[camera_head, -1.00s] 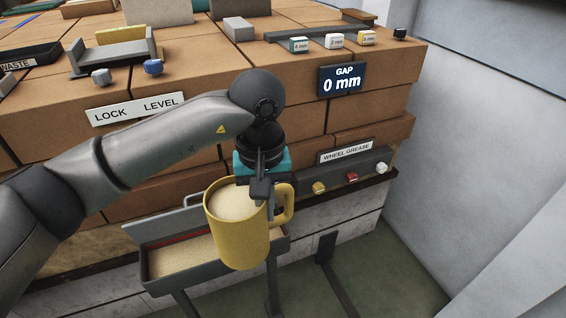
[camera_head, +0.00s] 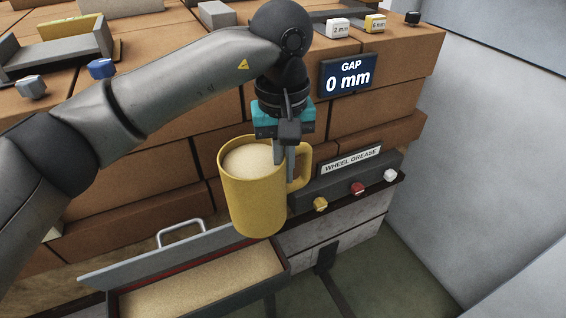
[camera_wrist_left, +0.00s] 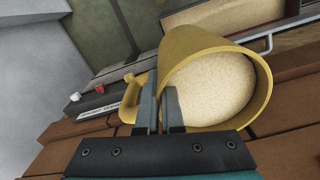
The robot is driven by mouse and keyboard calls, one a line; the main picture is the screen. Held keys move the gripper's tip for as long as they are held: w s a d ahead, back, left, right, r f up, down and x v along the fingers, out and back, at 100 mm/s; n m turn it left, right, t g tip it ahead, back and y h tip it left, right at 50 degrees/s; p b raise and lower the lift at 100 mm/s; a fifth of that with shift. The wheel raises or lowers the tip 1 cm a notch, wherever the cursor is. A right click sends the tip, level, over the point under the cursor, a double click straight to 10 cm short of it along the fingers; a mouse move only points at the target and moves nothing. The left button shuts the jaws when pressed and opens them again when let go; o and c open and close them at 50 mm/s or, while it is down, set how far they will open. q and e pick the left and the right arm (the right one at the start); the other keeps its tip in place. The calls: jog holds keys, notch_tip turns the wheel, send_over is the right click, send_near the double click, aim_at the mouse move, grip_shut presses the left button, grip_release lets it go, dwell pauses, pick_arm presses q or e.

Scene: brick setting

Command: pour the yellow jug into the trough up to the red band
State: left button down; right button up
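The yellow jug (camera_head: 252,208) hangs nearly upright, filled close to its rim with pale grainy material (camera_head: 248,158). My left gripper (camera_head: 284,160) is shut on the jug's wall beside its handle. In the left wrist view, the fingers (camera_wrist_left: 160,112) straddle the wall of the jug (camera_wrist_left: 190,45). The trough (camera_head: 150,262) lies below and left of the jug, its lower part cut off by the frame. It holds a bed of the same material (camera_head: 195,285). The red band (camera_head: 215,253) shows as a strip along its inner back wall. My right gripper is out of view.
Behind stands a brick block (camera_head: 150,165) with a "GAP 0 mm" display (camera_head: 347,77). Right of the jug is a "WHEEL GREASE" panel (camera_head: 351,158) with yellow, red and white knobs. A wire handle (camera_head: 181,228) rises behind the trough. Open floor lies at the lower right.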

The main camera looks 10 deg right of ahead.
pick_arm(q)
jog(key=shift+s+a+r+t+h+b, duration=0.2)
jog(key=shift+a+r+t+h+b, duration=0.25)
jog(key=shift+a+r+h, duration=0.3)
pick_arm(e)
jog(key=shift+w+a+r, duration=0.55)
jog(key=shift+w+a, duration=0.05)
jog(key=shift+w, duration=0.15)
pick_arm(q)
jog(key=shift+s+a+r+h+b, duration=0.1)
jog(key=shift+a+h+b, duration=0.1)
jog(key=shift+h+b, duration=0.4)
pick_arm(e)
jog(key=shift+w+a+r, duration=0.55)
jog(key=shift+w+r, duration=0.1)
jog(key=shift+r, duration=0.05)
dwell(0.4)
pick_arm(q)
jog(key=shift+s+a+t+h+b, duration=0.15)
jog(key=shift+a+t+h+b, duration=0.15)
jog(key=shift+h+b, duration=0.2)
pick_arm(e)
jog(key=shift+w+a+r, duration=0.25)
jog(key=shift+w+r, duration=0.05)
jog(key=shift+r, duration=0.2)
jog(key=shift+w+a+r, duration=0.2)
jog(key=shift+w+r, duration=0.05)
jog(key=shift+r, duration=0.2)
